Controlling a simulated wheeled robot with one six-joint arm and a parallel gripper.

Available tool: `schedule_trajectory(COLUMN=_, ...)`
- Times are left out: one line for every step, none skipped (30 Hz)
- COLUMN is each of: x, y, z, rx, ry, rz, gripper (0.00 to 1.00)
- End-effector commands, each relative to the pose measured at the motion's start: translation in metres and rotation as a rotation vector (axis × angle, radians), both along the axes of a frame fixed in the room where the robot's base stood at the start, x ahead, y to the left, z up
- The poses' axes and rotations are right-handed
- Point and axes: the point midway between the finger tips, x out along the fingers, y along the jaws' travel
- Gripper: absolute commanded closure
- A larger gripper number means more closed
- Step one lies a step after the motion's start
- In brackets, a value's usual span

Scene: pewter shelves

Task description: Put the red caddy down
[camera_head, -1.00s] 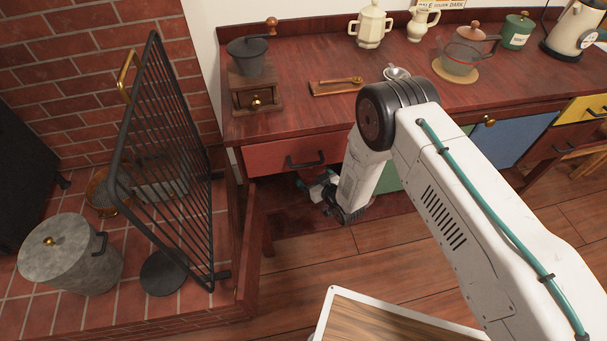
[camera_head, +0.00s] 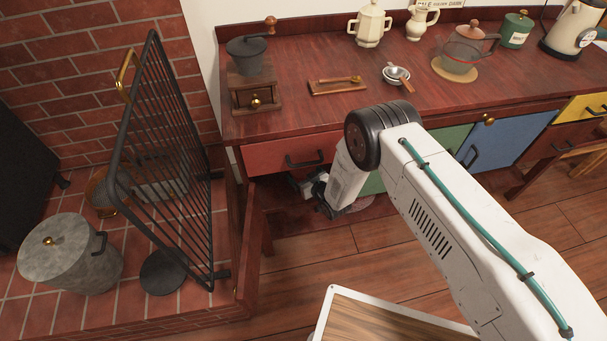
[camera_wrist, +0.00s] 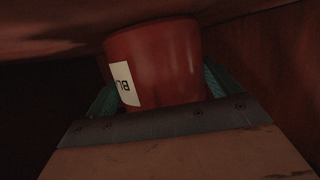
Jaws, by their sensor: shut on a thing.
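The red caddy (camera_wrist: 165,60) is a round red tub with a white label on its side, seen in the wrist view. My gripper (camera_wrist: 158,82) is shut on it, with a teal finger on each side. In the head view my gripper (camera_head: 312,190) is inside the dark opening under the red drawer (camera_head: 285,154), and the caddy cannot be made out there. The wrist view is dim, and I cannot tell whether the caddy touches a surface.
A narrow red door (camera_head: 248,250) stands open left of the opening. A black fire screen (camera_head: 165,160) and a lidded grey bin (camera_head: 70,255) are farther left. The counter above holds a coffee grinder (camera_head: 255,95) and a small bowl with a ladle (camera_head: 396,75).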

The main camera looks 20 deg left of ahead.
Motion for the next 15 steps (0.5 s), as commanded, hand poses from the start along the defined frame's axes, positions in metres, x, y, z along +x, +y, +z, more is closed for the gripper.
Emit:
schedule_trajectory(x=0.0006, y=0.0004, z=0.0008, rx=0.002, ry=-0.001, rz=0.0, gripper=0.79)
schedule_trajectory(x=0.0006, y=0.0004, z=0.0003, rx=0.002, ry=-0.001, rz=0.0, gripper=0.79)
schedule_trajectory(x=0.0005, y=0.0003, z=-0.0008, rx=0.002, ry=-0.001, rz=0.0, gripper=0.79)
schedule_trajectory(x=0.0004, y=0.0003, z=-0.0017, rx=0.002, ry=-0.001, rz=0.0, gripper=0.79)
schedule_trajectory(x=-0.0001, y=-0.0001, z=-0.003, rx=0.0, ry=0.0, rz=0.0, gripper=0.08)
schedule_trajectory(x=0.0, y=0.0, z=-0.0025, rx=0.0, ry=0.0, rz=0.0, gripper=0.0)
schedule_trajectory(x=-0.0001, y=-0.0001, z=-0.0025, rx=0.0, ry=0.0, rz=0.0, gripper=0.0)
schedule_trajectory(x=-0.0001, y=-0.0001, z=-0.0025, rx=0.0, ry=0.0, rz=0.0, gripper=0.0)
schedule_trajectory(x=-0.0001, y=-0.0001, z=-0.0025, rx=0.0, ry=0.0, rz=0.0, gripper=0.0)
schedule_trajectory(x=-0.0001, y=-0.0001, z=-0.0025, rx=0.0, ry=0.0, rz=0.0, gripper=0.0)
schedule_trajectory(x=-0.0001, y=-0.0001, z=-0.0025, rx=0.0, ry=0.0, rz=0.0, gripper=0.0)
schedule_trajectory(x=-0.0001, y=-0.0001, z=-0.0023, rx=0.0, ry=0.0, rz=0.0, gripper=0.0)
schedule_trajectory(x=0.0, y=0.0, z=-0.0016, rx=0.0, ry=0.0, rz=0.0, gripper=0.0)
schedule_trajectory(x=0.0001, y=0.0, z=-0.0005, rx=0.0, ry=0.0, rz=0.0, gripper=0.0)
schedule_trajectory(x=-0.0003, y=-0.0006, z=0.0013, rx=0.0, ry=0.0, rz=0.0, gripper=0.0)
